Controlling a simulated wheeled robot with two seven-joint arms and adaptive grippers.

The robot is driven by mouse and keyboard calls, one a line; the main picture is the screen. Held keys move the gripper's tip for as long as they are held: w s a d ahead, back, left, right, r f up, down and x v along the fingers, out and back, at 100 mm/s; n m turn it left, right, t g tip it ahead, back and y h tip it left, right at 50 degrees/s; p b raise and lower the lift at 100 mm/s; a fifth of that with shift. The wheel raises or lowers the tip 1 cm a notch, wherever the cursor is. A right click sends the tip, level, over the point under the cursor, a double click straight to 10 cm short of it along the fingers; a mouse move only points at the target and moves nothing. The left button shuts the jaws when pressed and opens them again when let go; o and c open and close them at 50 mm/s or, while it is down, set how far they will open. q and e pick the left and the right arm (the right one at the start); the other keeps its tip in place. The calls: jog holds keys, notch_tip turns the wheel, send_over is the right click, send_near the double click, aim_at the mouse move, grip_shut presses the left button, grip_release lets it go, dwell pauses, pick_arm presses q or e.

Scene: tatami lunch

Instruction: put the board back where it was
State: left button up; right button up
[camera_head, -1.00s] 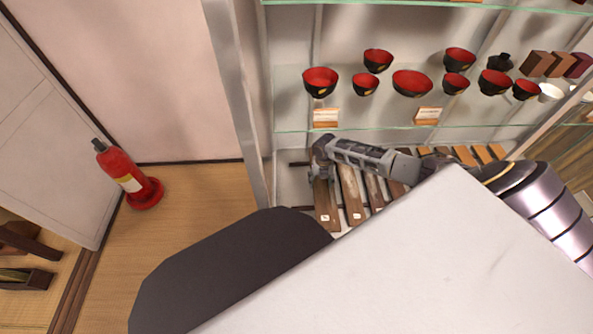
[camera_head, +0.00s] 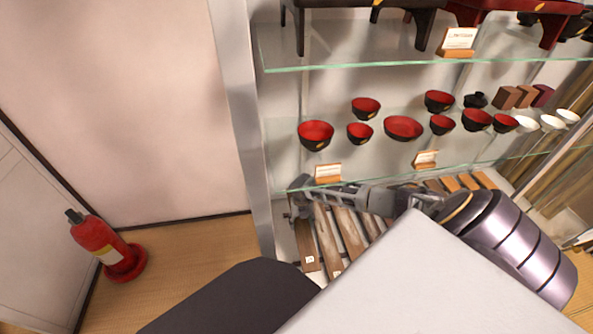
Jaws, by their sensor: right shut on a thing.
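Several long brown wooden boards (camera_head: 330,240) lie side by side on the bottom level of the glass display shelf, some with small white tags. My right gripper (camera_head: 301,192) is at the left end of this row, just below the middle glass shelf's front edge. It is shut on a board, which appears to be the leftmost one (camera_head: 306,250). The exact contact is too small to make out. My arm covers the boards' upper ends, and my own body hides their lower ends. My left gripper is out of view.
Red-and-black bowls (camera_head: 403,128) and a small sign (camera_head: 327,173) stand on the glass shelf (camera_head: 290,190) close above my right gripper. A metal post (camera_head: 238,110) stands just left. A red fire extinguisher (camera_head: 98,243) stands at the left wall. Tatami floor (camera_head: 190,265) between is clear.

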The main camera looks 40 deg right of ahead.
aim_at(300, 222)
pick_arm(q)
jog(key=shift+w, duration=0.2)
pick_arm(e)
jog(key=shift+w, duration=0.2)
jog(key=shift+f, duration=0.1)
jog(key=shift+f+b, duration=1.15)
jog(key=shift+f, duration=0.85)
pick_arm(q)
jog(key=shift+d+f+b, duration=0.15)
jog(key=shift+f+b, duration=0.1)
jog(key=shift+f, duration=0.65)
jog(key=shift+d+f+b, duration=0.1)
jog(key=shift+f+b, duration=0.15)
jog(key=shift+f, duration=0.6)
pick_arm(e)
jog(key=shift+f, duration=1)
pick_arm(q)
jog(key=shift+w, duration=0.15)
pick_arm(e)
jog(key=shift+f, duration=0.1)
